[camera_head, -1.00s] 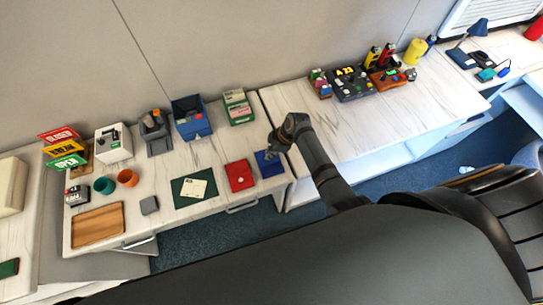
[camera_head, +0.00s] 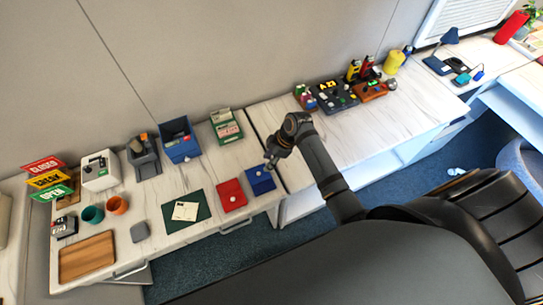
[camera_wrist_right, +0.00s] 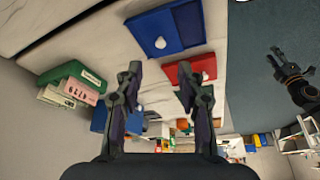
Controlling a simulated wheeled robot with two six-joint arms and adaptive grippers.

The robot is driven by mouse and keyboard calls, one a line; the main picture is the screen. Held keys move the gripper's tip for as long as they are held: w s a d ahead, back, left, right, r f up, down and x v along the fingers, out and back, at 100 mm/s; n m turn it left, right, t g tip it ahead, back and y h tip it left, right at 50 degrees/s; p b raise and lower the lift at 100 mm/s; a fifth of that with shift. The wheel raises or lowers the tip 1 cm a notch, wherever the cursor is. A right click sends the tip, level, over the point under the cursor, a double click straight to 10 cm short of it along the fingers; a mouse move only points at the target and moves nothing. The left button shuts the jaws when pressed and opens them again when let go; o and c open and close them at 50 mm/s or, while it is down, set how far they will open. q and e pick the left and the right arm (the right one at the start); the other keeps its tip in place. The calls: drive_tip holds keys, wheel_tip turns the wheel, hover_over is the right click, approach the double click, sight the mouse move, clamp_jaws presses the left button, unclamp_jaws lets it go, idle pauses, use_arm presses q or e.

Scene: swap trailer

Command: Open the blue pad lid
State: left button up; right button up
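The blue pad (camera_head: 258,182) lies flat on the white desk near its front edge, just right of the red pad (camera_head: 231,196). It carries a small white knob, and its lid looks down. My right gripper (camera_head: 271,164) is above the blue pad's far right corner in the head view. In the right wrist view the blue pad (camera_wrist_right: 145,27) with its white knob is at the top, beyond the fingertips. There my right gripper (camera_wrist_right: 158,75) is open, with nothing between its fingers. My left gripper (camera_wrist_right: 280,58) seems to show at the right of that view; its finger state is unclear.
A green mat (camera_head: 205,214) with a paper lies left of the red pad. A blue bin (camera_head: 182,148) and a green file holder (camera_head: 228,132) stand behind. A second desk (camera_head: 283,120) adjoins on the right, its near part clear.

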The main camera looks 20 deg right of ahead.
sight(259, 173)
drive_tip(key=v, duration=0.3)
drive_tip(key=shift+d+r, duration=0.15)
drive_tip(key=shift+r, duration=0.15)
drive_tip(key=f+m+b, duration=0.1)
drive_tip(key=b, duration=0.1)
drive_tip(key=s+a+f+m+t+b, duration=0.1)
drive_tip(key=m+b, duration=0.1)
drive_tip(key=shift+s+a+f, duration=0.15)
drive_tip(key=shift+a+f, duration=0.05)
drive_tip(key=shift+m+t+h, duration=0.3)
drive_tip(key=shift+m, duration=0.4)
drive_tip(key=x, duration=0.9)
drive_tip(key=shift+a+f, duration=0.2)
